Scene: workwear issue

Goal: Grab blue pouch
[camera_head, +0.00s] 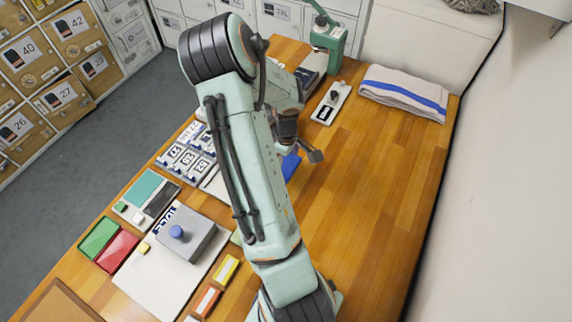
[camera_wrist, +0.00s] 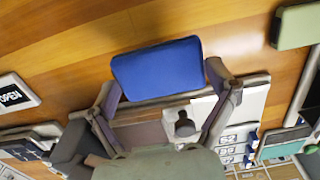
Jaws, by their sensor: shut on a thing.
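The blue pouch (camera_wrist: 157,68) is a flat, rounded rectangle seen across the middle of the wrist view. My gripper (camera_wrist: 164,88) has one finger at each of its short ends and is shut on it. In the head view only a small piece of the blue pouch (camera_head: 290,166) shows beside my arm, which hides the rest. My gripper (camera_head: 311,154) is partly hidden there too. I cannot tell whether the pouch touches the table.
Bare wooden table (camera_head: 370,180) lies to the right.

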